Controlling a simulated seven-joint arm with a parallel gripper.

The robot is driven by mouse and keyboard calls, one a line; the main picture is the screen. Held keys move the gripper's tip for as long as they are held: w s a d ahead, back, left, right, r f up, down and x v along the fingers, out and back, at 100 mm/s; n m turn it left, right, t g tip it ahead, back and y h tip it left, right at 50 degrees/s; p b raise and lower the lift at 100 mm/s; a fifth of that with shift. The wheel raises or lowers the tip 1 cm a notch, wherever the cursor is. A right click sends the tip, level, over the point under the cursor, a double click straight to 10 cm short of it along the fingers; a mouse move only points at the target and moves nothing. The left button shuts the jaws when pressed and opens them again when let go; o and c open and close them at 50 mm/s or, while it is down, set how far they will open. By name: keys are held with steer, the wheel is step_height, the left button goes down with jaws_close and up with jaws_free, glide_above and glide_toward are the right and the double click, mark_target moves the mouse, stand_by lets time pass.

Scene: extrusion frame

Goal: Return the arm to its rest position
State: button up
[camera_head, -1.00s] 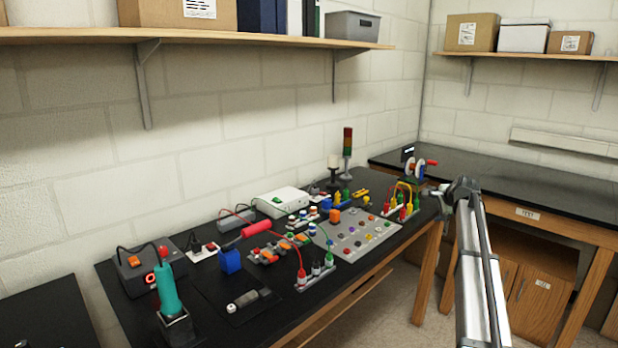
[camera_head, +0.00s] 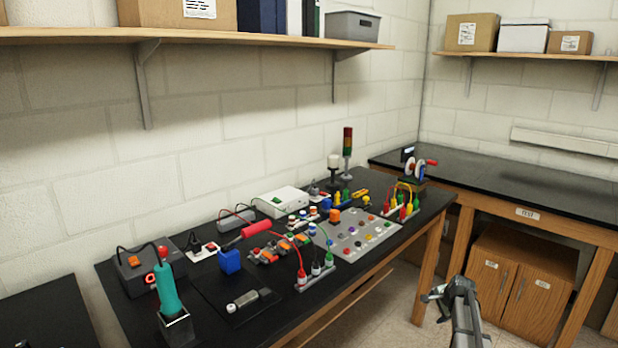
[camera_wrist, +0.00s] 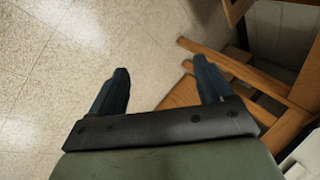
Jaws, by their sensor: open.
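My gripper (camera_wrist: 162,85) is open and empty in the wrist view, its two dark fingers apart over the speckled floor. In the head view my gripper (camera_head: 432,302) is small and sits in front of the bench, low in the picture, with my arm rising from the bottom edge behind it. It is clear of the bench top and touches nothing that I can see.
The black workbench (camera_head: 212,290) holds a grey panel (camera_head: 348,248), a teal-handled tool (camera_head: 166,290), a white box (camera_head: 281,201) and a signal tower (camera_head: 347,150). A wooden cabinet (camera_head: 519,290) stands to the right. Wooden bench legs (camera_wrist: 262,85) are near my gripper; open floor (camera_wrist: 60,70) lies left.

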steer(key=s+a+f+n+g+y, duration=0.1)
steer(key=s+a+f+n+g, duration=0.25)
steer(key=s+a+f, duration=0.8)
steer(key=s+a+f+n+g, duration=0.35)
steer(key=s+a+f, duration=0.55)
steer(key=s+f, duration=0.55)
steer(key=s+a+f+n+g, duration=0.1)
steer(key=s+a+n+g, duration=0.1)
steer(key=s, duration=0.9)
steer(key=s+a+f+n+g+h, duration=0.1)
steer(key=s+a+n+g, duration=0.1)
steer(key=s, duration=0.9)
steer(key=s+a+f+n+g, duration=0.1)
steer(key=s+a+n, duration=0.2)
steer(key=s, duration=0.9)
steer(key=shift+a+f+n+g, duration=0.2)
steer(key=shift+f+n+g, duration=0.2)
steer(key=shift+n, duration=0.3)
